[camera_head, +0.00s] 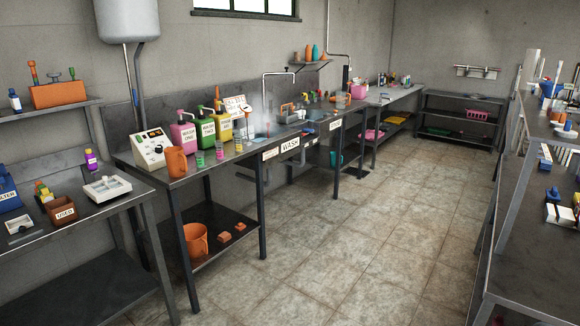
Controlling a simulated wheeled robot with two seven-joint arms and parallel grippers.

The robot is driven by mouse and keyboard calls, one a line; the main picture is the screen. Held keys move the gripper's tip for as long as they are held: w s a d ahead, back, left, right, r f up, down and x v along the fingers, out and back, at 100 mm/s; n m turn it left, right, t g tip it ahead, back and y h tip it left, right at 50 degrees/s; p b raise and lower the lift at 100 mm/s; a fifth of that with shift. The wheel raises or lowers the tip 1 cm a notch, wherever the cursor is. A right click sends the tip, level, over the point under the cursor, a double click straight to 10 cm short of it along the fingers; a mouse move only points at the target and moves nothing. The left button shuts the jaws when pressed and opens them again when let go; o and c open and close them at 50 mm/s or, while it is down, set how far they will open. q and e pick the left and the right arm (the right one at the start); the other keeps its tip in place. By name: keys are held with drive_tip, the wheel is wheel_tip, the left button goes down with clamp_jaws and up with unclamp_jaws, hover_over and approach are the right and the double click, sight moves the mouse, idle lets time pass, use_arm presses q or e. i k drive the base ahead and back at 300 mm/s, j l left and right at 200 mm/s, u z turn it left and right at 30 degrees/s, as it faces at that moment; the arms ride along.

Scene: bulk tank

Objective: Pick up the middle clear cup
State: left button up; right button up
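Three small clear cups stand in a row along the front of the metal wash bench. The middle clear cup (220,150) looks tinted green and pink. All three stand upright and apart, in front of the pink (183,135), green (205,130) and yellow (223,124) pump bottles. Neither of my grippers shows in the head view, and nothing is seen touching the cups.
An orange jug (177,162) and a white control box (151,147) stand left of the cups. A sink area lies right of them. A side table (100,212) holds a white scale (107,187). The tiled floor (330,240) is open in front of the bench.

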sight(219, 144)
drive_tip(key=i, duration=3)
drive_tip(key=u, duration=0.2)
